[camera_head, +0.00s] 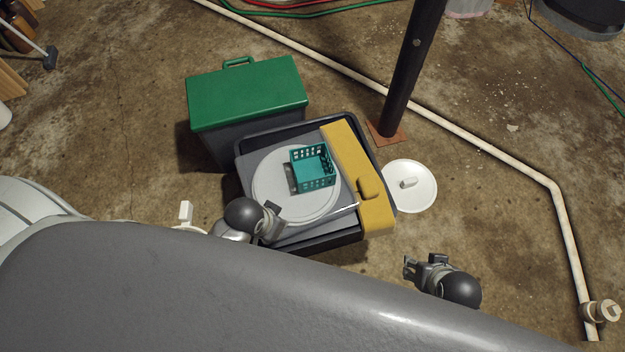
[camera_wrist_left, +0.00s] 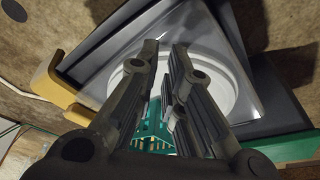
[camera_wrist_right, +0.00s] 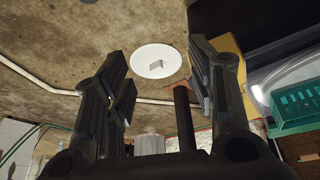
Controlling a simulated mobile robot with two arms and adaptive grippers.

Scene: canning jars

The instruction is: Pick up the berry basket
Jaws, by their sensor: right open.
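The berry basket (camera_head: 313,167) is a small teal, open-topped lattice basket, standing upright on a white round disc (camera_head: 266,187) in the head view. It shows partly between my left fingers in the left wrist view (camera_wrist_left: 152,128) and at the right edge of the right wrist view (camera_wrist_right: 296,106). My left gripper (camera_head: 273,220) is at the disc's near edge, to the left of and nearer than the basket. Its fingers (camera_wrist_left: 165,46) are apart with nothing gripped. My right gripper (camera_head: 408,268) is open and empty over the floor, right of and nearer than the basket; its fingers (camera_wrist_right: 156,50) are spread wide.
The disc lies on a grey surface over a black bin (camera_head: 377,180) with a yellow bar (camera_head: 345,155). A green-lidded box (camera_head: 248,92) stands behind left. A dark post (camera_head: 408,75) rises behind right. A white lid (camera_head: 418,193) lies on the floor. A white pipe (camera_head: 480,150) crosses behind.

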